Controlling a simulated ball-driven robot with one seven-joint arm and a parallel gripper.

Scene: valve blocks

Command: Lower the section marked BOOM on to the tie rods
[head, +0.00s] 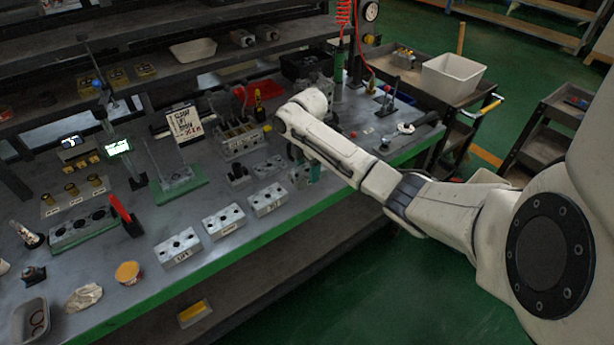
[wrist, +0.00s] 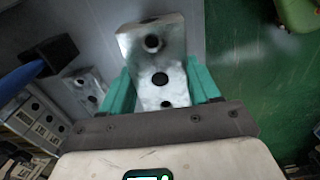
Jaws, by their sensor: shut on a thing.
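My gripper (head: 311,172) is shut on a grey metal valve section (head: 299,176) near the table's front edge, at the right end of the row of sections. In the wrist view the held section (wrist: 158,58) shows several round holes between the teal fingers. Its marking cannot be read, and I cannot tell whether it is clear of the table. The thin upright tie rods (head: 150,155) rise from a grey block on a green mat (head: 192,190), to the left of my gripper.
Three loose sections stand along the front edge: one marked LIFT (head: 178,249), a middle one (head: 223,221) and another (head: 267,200). A holder with dark slots (head: 240,140) and a white sign (head: 185,124) stand behind. A small dark part (head: 238,176) lies between.

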